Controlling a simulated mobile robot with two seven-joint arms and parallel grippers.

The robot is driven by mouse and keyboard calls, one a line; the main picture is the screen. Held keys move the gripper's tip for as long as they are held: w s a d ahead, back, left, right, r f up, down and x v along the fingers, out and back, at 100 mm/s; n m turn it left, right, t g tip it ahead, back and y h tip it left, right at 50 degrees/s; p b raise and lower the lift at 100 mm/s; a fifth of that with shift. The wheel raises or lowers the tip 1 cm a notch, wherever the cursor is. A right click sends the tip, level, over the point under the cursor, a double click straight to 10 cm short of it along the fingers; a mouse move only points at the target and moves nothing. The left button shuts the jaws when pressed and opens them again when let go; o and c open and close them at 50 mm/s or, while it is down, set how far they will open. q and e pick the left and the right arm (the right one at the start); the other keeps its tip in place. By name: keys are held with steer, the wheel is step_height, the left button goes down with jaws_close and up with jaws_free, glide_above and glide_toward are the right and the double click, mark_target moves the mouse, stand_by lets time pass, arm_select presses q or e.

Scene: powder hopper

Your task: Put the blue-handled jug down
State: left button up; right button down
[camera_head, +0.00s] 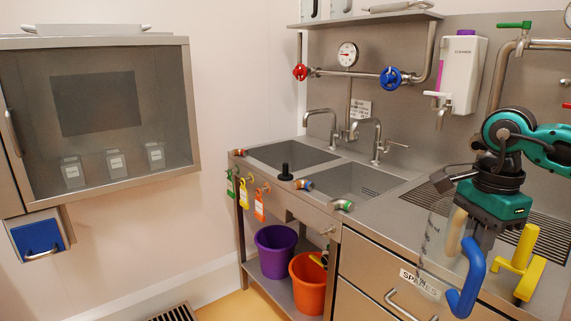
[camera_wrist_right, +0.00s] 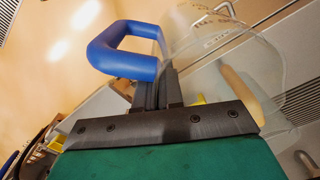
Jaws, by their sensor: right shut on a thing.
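The clear jug with the blue handle (camera_head: 467,278) is at the right of the head view, by the front part of the steel counter. My right gripper (camera_head: 480,240) points down and is shut on the blue handle. In the right wrist view the blue handle (camera_wrist_right: 125,50) is between the fingers (camera_wrist_right: 155,88), and the see-through body (camera_wrist_right: 225,65) extends to the right. I cannot tell whether the jug's base touches the counter. My left gripper is not in view.
The counter (camera_head: 385,215) has bare steel left of the jug. Two sinks (camera_head: 355,180) lie further left. A white dispenser (camera_head: 462,75) hangs behind.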

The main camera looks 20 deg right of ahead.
mark_target(430, 268)
steer(key=w+a+f+n, duration=0.1)
steer(key=a, duration=0.1)
steer(key=a+f+n, duration=0.2)
steer(key=w+a+f+n, duration=0.1)
steer(key=a+n, duration=0.1)
steer(key=shift+w+a+f, duration=0.2)
steer(key=shift+w, duration=0.15)
steer(key=w+a+f+n, duration=0.1)
steer(key=w+a+n, duration=0.2)
steer(key=a+n, duration=0.5)
steer(key=w+a+n, duration=0.2)
steer(key=a+n, duration=0.5)
steer(key=a, duration=0.4)
steer(key=shift+w+a+f+p, duration=0.1)
steer(key=shift+f+p, duration=0.25)
steer(key=shift+f, duration=2.05)
